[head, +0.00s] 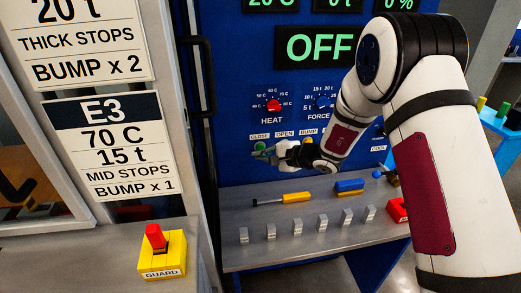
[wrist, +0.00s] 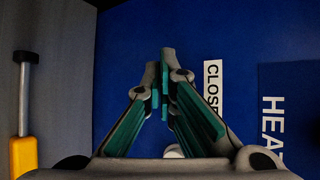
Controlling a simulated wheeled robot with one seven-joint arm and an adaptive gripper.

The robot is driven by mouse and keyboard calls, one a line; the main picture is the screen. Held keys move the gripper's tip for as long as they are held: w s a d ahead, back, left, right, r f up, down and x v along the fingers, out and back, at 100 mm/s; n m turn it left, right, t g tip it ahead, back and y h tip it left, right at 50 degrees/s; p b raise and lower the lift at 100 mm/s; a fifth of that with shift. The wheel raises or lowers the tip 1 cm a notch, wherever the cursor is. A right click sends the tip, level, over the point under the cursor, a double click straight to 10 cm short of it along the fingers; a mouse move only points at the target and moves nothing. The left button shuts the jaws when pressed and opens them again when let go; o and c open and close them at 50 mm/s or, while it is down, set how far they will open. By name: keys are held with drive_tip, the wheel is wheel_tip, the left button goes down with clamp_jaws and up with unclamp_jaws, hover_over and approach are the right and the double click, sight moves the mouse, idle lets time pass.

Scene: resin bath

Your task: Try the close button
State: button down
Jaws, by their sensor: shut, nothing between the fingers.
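The green close button (head: 260,146) sits on the blue panel below its CLOSE label (head: 259,136) in the head view. My gripper (head: 262,154) is shut and empty, with its fingertips at or just in front of the button's lower edge. I cannot tell whether they touch it. In the wrist view my shut fingers (wrist: 164,80) point at the blue panel, left of the sideways CLOSE label (wrist: 212,92). The button is not discernible there, perhaps hidden by the fingers. The large display (head: 318,46) reads OFF.
OPEN (head: 284,133) and BUMP (head: 308,131) labels sit right of CLOSE, near my wrist. A red heat knob (head: 273,105) is above. The grey shelf (head: 300,252) below holds a yellow-handled tool (head: 296,197) and several metal stops. A red-topped guard switch (head: 156,236) stands at front left.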

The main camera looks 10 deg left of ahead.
drive_tip(key=shift+w+a, duration=0.1)
drive_tip(key=shift+w, duration=0.3)
drive_tip(key=shift+w+a+b, duration=0.15)
drive_tip(key=shift+w+b, duration=0.35)
drive_tip(key=shift+b, duration=0.15)
idle(0.5)
drive_tip(key=shift+s, duration=0.15)
idle(0.3)
drive_tip(key=shift+s+d+p, duration=0.25)
drive_tip(key=shift+s+p, duration=0.25)
drive_tip(key=shift+s, duration=0.25)
drive_tip(key=shift+s+d+p, duration=0.25)
drive_tip(key=shift+s+p, duration=0.25)
drive_tip(key=shift+s, duration=0.3)
drive_tip(key=shift+s+d+p, duration=0.2)
drive_tip(key=shift+s+p, duration=0.3)
drive_tip(key=shift+s, duration=0.35)
drive_tip(key=shift+s+d+p, duration=0.25)
drive_tip(key=shift+s+p, duration=0.25)
drive_tip(key=shift+s, duration=0.3)
